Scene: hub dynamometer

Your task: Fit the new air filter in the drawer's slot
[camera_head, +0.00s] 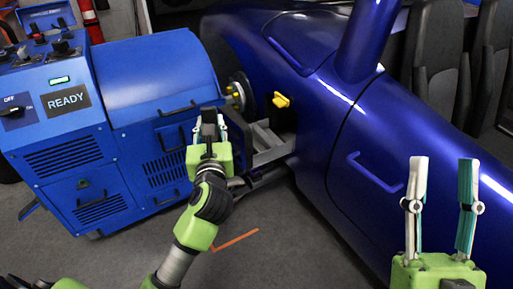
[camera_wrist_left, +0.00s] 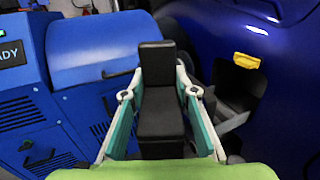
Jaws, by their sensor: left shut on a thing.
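My left gripper (camera_head: 209,122) is shut on a black block, apparently the air filter (camera_wrist_left: 160,105). In the left wrist view the block stands between both fingers, with its lower part largely between the pads. In the head view the block (camera_head: 209,120) is small and dark, in front of the blue machine's right side. No drawer slot can be clearly made out; a grey open-framed part (camera_head: 268,140) lies right of the held block, partly hidden by my left arm. My right gripper (camera_head: 441,170) is open and empty at the lower right.
The blue dynamometer cabinet (camera_head: 105,150) with handles and vents stands at the left. A shiny blue car body (camera_head: 350,130) fills the right, with a yellow tab (camera_head: 281,100) by a dark opening.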

